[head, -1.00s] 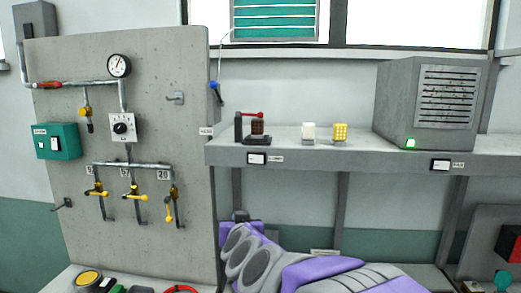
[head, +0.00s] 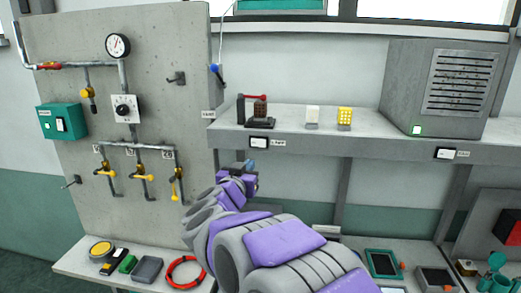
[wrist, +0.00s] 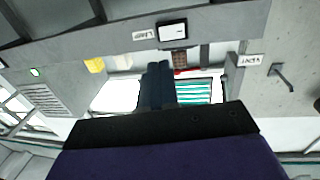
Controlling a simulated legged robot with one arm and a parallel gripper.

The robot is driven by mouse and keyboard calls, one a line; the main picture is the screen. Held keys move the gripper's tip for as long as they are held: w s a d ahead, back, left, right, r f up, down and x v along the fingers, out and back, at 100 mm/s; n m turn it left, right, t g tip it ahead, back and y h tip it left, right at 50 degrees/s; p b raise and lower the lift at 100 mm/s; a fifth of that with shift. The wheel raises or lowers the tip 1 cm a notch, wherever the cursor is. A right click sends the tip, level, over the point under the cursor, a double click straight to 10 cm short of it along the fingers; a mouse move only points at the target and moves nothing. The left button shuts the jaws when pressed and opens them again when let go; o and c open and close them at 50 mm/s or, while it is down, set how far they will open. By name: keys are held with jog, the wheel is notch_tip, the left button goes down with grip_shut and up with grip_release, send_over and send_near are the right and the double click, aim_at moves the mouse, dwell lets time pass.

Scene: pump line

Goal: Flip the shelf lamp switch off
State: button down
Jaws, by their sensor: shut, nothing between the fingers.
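The lamp switch (head: 259,142) is a small white rocker in a dark frame on the front edge of the grey shelf (head: 300,146), with a label at its right. It also shows in the wrist view (wrist: 172,30), upside down, with its label reading LAMP. My gripper (head: 250,165) is just below the switch in the head view, apart from it as far as I can tell. In the wrist view its dark fingers (wrist: 158,78) are together and empty, pointing toward the shelf edge near the switch. Which way the rocker is tipped is too small to tell.
A similar switch (head: 445,154) sits farther right on the shelf edge, below a grey vented box (head: 440,88). A red-handled device (head: 259,112), a white block (head: 312,117) and a yellow block (head: 344,118) stand on the shelf. A pipe panel (head: 160,60) stands at left.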

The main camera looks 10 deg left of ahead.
aim_at(265, 144)
jog(key=w, duration=0.4)
jog(key=w+d, duration=0.1)
jog(key=w, duration=0.4)
jog(key=w+d, duration=0.1)
jog(key=w, duration=0.3)
jog(key=shift+w+d+p, duration=0.2)
jog(key=shift+w+p, duration=0.15)
jog(key=shift+w, duration=0.05)
jog(key=shift+w, duration=0.1)
jog(key=shift+w+n+y, duration=0.1)
jog(key=shift+n+y, duration=0.2)
jog(key=shift+y, duration=0.2)
jog(key=shift+d, duration=0.1)
